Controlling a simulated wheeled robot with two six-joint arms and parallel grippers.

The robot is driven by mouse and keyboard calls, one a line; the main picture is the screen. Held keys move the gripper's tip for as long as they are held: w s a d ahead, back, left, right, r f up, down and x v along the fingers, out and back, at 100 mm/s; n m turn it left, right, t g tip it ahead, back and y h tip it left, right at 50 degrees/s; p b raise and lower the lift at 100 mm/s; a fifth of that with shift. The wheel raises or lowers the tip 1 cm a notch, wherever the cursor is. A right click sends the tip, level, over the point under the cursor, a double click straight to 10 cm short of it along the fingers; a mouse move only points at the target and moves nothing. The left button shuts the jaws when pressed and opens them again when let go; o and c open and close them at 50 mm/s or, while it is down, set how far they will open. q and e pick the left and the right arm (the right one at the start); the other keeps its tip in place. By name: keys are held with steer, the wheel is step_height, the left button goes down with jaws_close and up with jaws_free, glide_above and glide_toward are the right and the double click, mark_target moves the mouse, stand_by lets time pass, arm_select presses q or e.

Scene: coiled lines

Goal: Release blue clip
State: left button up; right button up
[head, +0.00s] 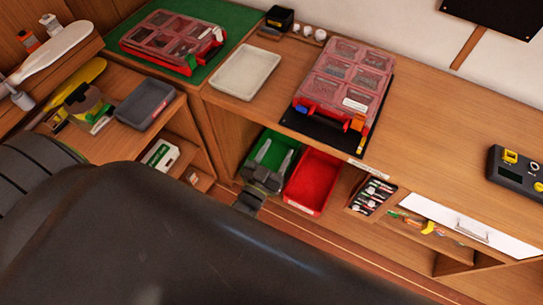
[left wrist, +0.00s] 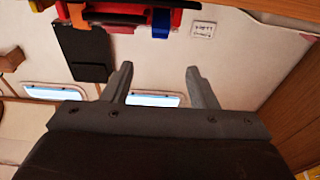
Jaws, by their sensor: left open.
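A red case with a clear compartment lid (head: 345,80) lies on a black mat (head: 325,132) on the bench. My left gripper (head: 275,155) is open and empty, in front of the bench and below the case, apart from the clip. It also shows in the left wrist view (left wrist: 160,70).
A green bin (head: 272,150) and a red bin (head: 313,182) sit under the benchtop by my gripper. A second red case (head: 172,40) and a pale tray (head: 245,72) stand left. A yellow-knobbed device (head: 515,172) stands right. Bench between is clear.

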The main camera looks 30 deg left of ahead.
arm_select(q)
steer(key=s, duration=0.2)
steer(key=shift+s+f, duration=0.2)
steer(key=shift+s, duration=0.2)
steer(key=s+a+f+g+b, duration=0.2)
steer(key=s+f+g, duration=0.15)
steer(key=f, duration=0.65)
steer(key=s+a+f+g+y+b, duration=0.1)
steer(key=s+a+f+g, duration=0.3)
steer(key=f, duration=0.6)
steer(key=s+f+g+b, duration=0.25)
steer(key=s+f, duration=0.25)
steer(key=f, duration=0.5)
steer(key=s+a+f+g+b, duration=0.1)
steer(key=s+a+f+g, duration=0.1)
steer(key=s, duration=0.5)
steer(key=s+a+f+g+b, duration=0.1)
steer(key=s+a+f+g, duration=0.1)
steer(key=s+f, duration=0.4)
steer(key=s+a+f+n+g+b, duration=0.1)
steer(key=s+f+g, duration=0.3)
steer(key=s, duration=0.4)
steer(key=shift+a+f+g+y, duration=0.3)
steer(key=shift+a+f, duration=0.25)
steer(key=shift+a, duration=0.25)
steer(key=shift+w, duration=0.1)
steer(key=shift+c, duration=0.4)
